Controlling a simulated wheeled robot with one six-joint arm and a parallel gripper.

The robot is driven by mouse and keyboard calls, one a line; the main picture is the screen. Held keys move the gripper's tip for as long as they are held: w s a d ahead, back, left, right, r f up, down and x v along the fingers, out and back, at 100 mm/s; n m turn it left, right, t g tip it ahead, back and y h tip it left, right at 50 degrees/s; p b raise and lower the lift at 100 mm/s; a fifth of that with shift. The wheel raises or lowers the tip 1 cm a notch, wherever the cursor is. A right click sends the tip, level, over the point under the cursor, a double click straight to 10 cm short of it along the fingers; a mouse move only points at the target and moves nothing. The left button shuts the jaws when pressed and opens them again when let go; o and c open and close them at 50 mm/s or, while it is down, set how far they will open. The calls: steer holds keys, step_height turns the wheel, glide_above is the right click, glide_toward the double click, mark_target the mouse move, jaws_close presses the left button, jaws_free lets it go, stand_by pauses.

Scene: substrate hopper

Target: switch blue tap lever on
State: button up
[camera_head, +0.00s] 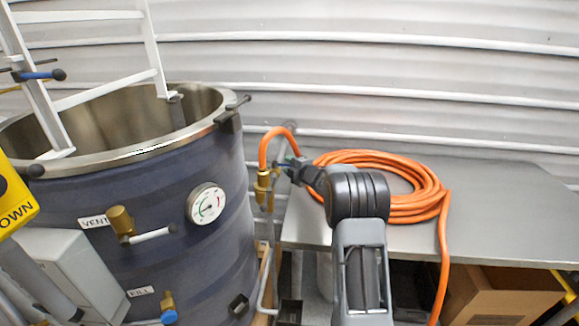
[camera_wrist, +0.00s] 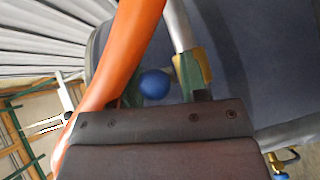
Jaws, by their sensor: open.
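A brass tap (camera_head: 263,187) stands on a grey pipe to the right of the dark blue vessel, with an orange hose curving from its top. In the wrist view a round blue lever knob (camera_wrist: 155,85) shows between my two fingers, with the pipe and the brass tap body (camera_wrist: 206,66) behind to the right. My gripper (camera_head: 288,164) is open beside the tap in the head view; it also shows in the wrist view (camera_wrist: 160,94). I cannot tell whether the fingers touch the knob. The rest of the lever is hidden.
The orange hose (camera_wrist: 118,60) passes close to my left finger in the wrist view. A coil of hose (camera_head: 425,190) lies on the metal bench (camera_head: 510,210). The vessel (camera_head: 150,185) carries a gauge (camera_head: 206,204), a VENT tap (camera_head: 121,222) and a FILL tap (camera_head: 168,310).

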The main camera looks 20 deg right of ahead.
steer(key=shift+c, duration=0.3)
jaws_close()
